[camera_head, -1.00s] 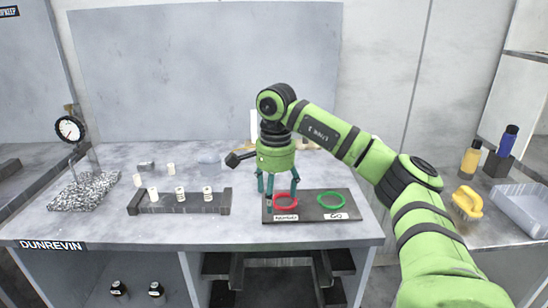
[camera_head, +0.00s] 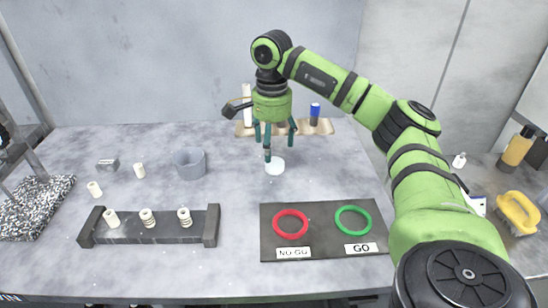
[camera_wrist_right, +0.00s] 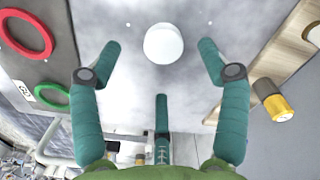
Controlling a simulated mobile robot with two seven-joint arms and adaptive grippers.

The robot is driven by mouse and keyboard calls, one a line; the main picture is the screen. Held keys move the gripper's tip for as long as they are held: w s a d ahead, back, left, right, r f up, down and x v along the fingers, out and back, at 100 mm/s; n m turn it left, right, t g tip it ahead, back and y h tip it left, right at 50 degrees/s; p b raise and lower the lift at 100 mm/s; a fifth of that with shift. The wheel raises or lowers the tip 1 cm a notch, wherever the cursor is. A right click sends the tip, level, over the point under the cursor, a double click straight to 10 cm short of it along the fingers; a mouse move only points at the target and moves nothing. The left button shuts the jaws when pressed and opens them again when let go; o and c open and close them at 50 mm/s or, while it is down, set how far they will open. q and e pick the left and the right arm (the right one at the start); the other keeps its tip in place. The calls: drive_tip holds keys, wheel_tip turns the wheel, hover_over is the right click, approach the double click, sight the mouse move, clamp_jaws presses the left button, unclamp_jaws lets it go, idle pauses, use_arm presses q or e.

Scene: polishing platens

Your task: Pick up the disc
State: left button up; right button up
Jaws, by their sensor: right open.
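A white disc (camera_head: 275,167) lies flat on the grey bench top (camera_head: 340,180), toward the back and middle. It also shows in the right wrist view (camera_wrist_right: 163,43), at the top middle between the spread fingers. My right gripper (camera_head: 274,146) points down, open and empty, above the disc. In the right wrist view the fingertips (camera_wrist_right: 160,62) stand wide apart with the disc ahead of them, and no finger visibly touches it. My left gripper is not in view.
A dark board (camera_head: 325,245) with a red ring (camera_head: 291,236) marked NO GO and a green ring (camera_head: 353,207) marked GO lies in front. A grey cup (camera_head: 190,163) and a dark rack (camera_head: 150,228) with white pieces stand left. A wooden strip (camera_head: 325,127) lies behind.

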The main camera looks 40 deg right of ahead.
sight(275, 163)
drive_tip(key=f, duration=0.4)
drive_tip(key=f+p, duration=0.1)
drive_tip(key=shift+d+f, duration=0.4)
drive_tip(key=c, duration=1.3)
